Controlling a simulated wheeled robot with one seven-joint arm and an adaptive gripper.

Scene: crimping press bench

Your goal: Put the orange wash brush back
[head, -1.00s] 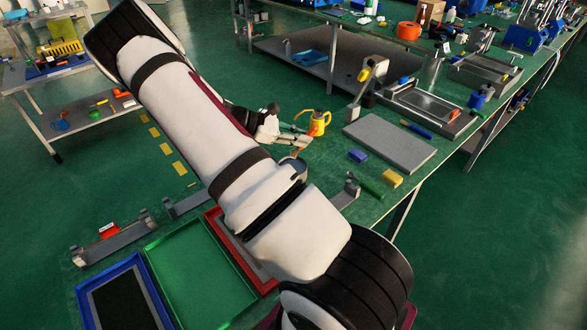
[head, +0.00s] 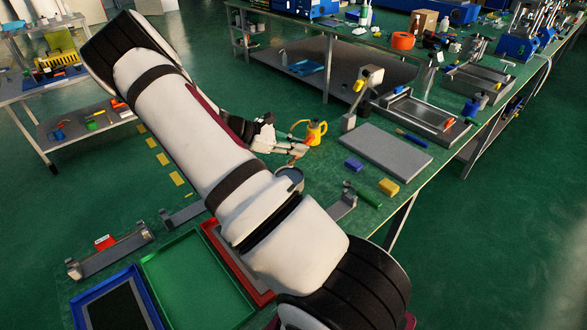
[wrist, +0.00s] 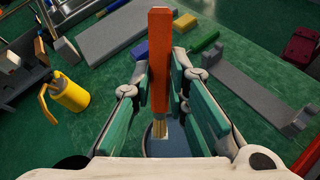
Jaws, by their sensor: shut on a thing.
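The orange wash brush (wrist: 160,60) stands lengthwise between my fingers in the wrist view, its pale bristles toward the bottom of the picture. My gripper (wrist: 160,88) is shut on its handle. A round grey-blue cup (wrist: 158,143) shows behind the bristle end. I cannot tell whether the bristles are inside its rim. In the head view my gripper (head: 300,147) is just above the cup (head: 290,177), which my arm partly hides. The brush (head: 296,158) shows there only as a small orange bit.
A yellow can with a handle (head: 313,132) stands close beside my gripper. A grey slab (head: 385,152), blue block (head: 354,164), yellow block (head: 388,187) and green-handled tool (head: 363,195) lie to the right. A green tray (head: 160,262) is in front.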

